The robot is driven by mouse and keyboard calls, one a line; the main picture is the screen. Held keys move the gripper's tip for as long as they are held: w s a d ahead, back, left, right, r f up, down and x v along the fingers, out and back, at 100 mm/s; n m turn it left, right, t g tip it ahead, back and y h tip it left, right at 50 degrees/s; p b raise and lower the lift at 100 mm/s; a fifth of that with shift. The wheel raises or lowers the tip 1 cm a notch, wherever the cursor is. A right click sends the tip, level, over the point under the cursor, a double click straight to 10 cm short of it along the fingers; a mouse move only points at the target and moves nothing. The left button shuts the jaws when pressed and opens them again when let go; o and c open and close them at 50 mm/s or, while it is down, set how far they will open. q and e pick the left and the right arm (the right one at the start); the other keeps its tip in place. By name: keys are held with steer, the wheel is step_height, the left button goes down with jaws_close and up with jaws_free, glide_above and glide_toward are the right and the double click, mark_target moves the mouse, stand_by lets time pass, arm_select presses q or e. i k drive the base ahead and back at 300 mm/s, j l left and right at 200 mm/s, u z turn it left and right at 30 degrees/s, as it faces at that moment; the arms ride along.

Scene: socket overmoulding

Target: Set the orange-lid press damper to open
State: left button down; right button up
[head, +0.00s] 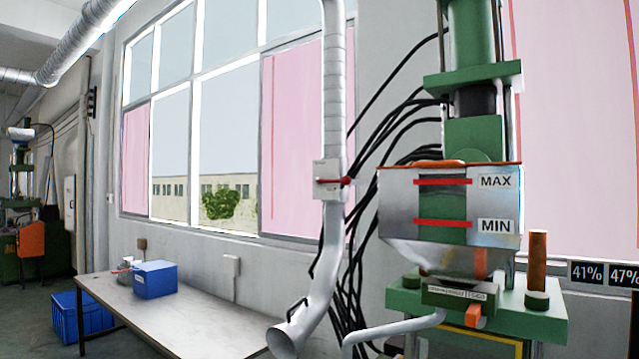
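The green press (473,140) stands at the right in the head view. Its clear hopper (400,205) has a thin orange lid (450,164) and red MAX and MIN marks. Left of it, a silver duct (334,75) comes down the wall. The damper (327,167) is a pale plate box on this duct, with small markings too fine to read. Its red lever (345,181) lies about level, with its end toward the right. Neither of my grippers shows in this view.
A long table (190,323) with a blue box (155,279) stands below the window at left. A blue crate (70,318) is on the floor. Black cables (385,160) hang between duct and press. The duct's open lower end (282,342) is beside the table.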

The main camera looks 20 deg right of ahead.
mark_target(345, 181)
steer(key=i+j+u, duration=0.25)
steer(key=i+j, duration=0.45)
steer(key=i, duration=0.15)
